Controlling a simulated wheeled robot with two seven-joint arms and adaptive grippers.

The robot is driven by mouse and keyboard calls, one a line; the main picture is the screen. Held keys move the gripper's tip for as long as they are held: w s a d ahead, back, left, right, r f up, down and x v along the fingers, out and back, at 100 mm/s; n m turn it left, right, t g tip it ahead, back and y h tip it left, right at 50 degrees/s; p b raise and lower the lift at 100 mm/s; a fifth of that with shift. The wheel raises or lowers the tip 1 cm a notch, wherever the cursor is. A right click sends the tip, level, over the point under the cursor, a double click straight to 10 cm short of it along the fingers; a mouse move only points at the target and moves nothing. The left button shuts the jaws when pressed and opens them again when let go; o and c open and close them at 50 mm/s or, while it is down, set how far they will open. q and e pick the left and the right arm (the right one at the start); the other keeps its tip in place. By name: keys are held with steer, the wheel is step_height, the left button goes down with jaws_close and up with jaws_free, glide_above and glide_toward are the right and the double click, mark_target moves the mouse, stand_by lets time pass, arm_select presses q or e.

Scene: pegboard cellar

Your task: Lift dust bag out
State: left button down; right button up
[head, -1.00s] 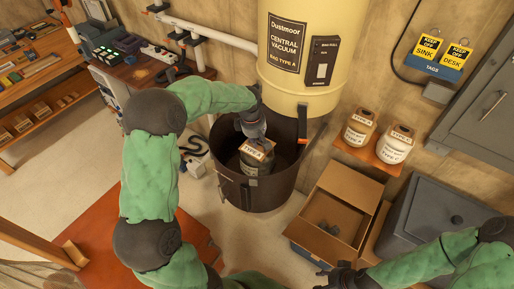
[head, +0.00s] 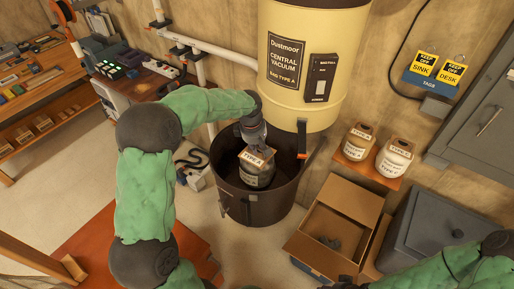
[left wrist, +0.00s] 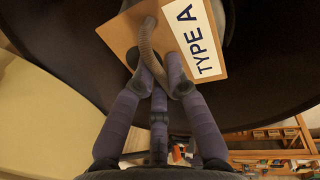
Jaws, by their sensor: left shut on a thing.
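The dust bag (head: 257,178) is a dark rounded bag with a pale label and a brown card collar marked TYPE A. It is upright inside the open dark canister (head: 255,209) under the cream vacuum body. In the left wrist view, the fingers (left wrist: 164,80) close around the loop (left wrist: 147,42) on the collar (left wrist: 128,36). The bag's lower part is hidden by the canister's front wall. My right gripper is barely visible at the bottom edge in the head view.
The cream vacuum body (head: 312,62) hangs just behind the canister. An open cardboard box (head: 352,210) with small dark pieces inside stands to the right. A grey cabinet (head: 432,222) is at the right.

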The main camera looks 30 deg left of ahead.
arm_select(q)
step_height(320, 180, up, 12)
steer(key=p, duration=0.7)
steer(key=shift+r, duration=0.2)
stand_by(0.8)
steer(key=shift+r, duration=0.1)
